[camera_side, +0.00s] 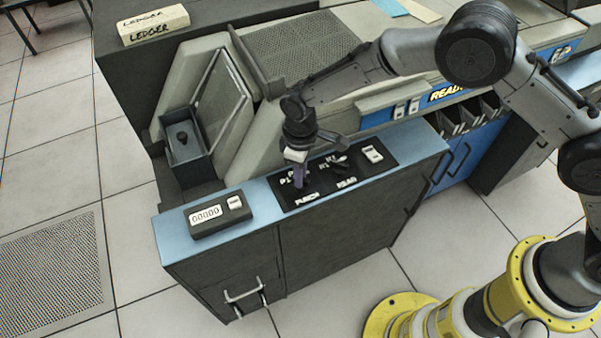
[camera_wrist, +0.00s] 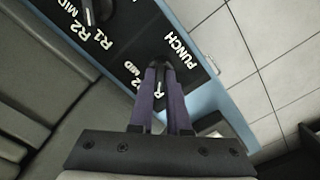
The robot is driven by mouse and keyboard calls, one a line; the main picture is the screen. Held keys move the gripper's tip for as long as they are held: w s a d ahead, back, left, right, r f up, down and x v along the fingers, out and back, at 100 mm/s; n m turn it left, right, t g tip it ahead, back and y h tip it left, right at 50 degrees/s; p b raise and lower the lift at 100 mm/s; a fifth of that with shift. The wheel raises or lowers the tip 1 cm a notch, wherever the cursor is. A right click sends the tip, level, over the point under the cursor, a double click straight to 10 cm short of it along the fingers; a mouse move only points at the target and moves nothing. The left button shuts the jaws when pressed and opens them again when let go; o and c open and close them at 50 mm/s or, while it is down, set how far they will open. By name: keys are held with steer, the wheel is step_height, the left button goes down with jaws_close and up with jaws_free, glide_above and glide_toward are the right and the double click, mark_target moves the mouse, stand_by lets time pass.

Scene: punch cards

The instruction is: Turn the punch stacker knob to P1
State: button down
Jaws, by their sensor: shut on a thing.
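The black control panel (camera_side: 325,190) lies on the blue top of the machine. My gripper (camera_side: 300,184) points down over the PUNCH knob at the panel's left part. In the wrist view, my gripper's purple fingers (camera_wrist: 161,72) are close together and shut on the dark punch knob (camera_wrist: 160,66), which they mostly hide. The white label PUNCH (camera_wrist: 176,52) shows beside the fingertips. A P1 label (camera_side: 285,181) shows left of the fingers in the side view. The knob's exact pointing direction is hidden by the fingers.
The READ knob (camera_side: 339,165) stands close to the right of my gripper; it also shows in the wrist view (camera_wrist: 90,12). A white switch (camera_side: 373,154) is farther right. A counter box (camera_side: 220,215) sits to the left. A hopper with a raised clear cover (camera_side: 218,103) stands behind.

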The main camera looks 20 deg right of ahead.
stand_by(0.4)
steer(key=c, duration=0.9)
jaws_free()
step_height(320, 180, up, 14)
steer(key=shift+f, duration=0.1)
